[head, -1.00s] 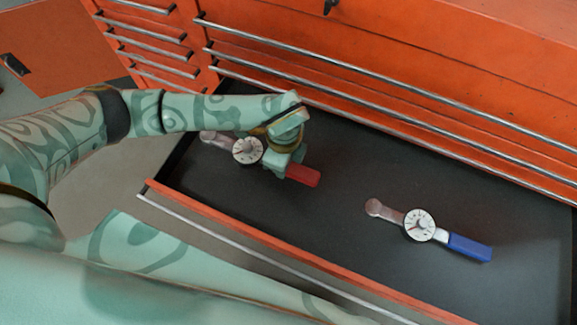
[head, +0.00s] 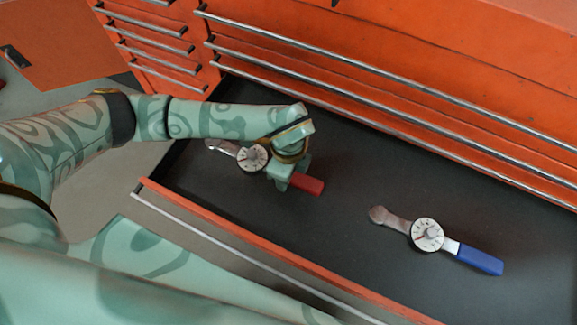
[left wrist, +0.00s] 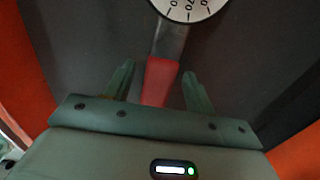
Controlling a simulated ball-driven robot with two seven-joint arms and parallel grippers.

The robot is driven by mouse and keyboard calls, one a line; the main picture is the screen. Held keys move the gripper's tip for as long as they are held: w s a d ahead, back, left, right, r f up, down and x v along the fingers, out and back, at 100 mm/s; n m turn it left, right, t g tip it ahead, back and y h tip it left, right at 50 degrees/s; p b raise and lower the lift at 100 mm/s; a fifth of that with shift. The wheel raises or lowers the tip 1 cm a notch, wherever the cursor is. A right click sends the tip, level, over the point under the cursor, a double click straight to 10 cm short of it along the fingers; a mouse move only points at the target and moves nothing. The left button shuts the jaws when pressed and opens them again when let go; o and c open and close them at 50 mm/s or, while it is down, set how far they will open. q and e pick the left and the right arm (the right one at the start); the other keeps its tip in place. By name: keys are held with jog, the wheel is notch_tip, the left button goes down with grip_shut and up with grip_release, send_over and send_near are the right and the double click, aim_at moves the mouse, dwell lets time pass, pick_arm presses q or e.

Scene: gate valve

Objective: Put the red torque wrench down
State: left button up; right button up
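The red torque wrench has a white dial (head: 253,157), a metal shaft and a red handle (head: 311,186). It appears to lie flat on the dark liner of the open drawer (head: 345,215). My left gripper (head: 285,182) is over the handle and hides part of it. In the left wrist view the red handle (left wrist: 160,80) lies between the two fingers of the left gripper (left wrist: 158,85). A gap shows on each side, so the gripper is open around the handle. My right gripper is not in view.
A blue-handled torque wrench (head: 428,234) lies in the same drawer to the right, with clear liner between the two. The drawer's orange front edge (head: 250,240) runs along the near side. The orange cabinet (head: 440,50) with metal handles rises behind.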

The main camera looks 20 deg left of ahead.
pick_arm(q)
jog(key=shift+r, duration=0.25)
notch_tip(320, 180, up, 12)
jog(key=p, duration=0.7)
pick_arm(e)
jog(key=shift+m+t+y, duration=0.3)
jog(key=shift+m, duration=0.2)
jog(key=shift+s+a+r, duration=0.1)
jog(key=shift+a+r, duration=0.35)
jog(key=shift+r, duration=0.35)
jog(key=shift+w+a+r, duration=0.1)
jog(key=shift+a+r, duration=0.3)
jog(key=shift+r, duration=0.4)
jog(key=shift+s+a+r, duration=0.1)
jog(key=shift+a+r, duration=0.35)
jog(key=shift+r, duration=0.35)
pick_arm(q)
jog(key=shift+f, duration=0.15)
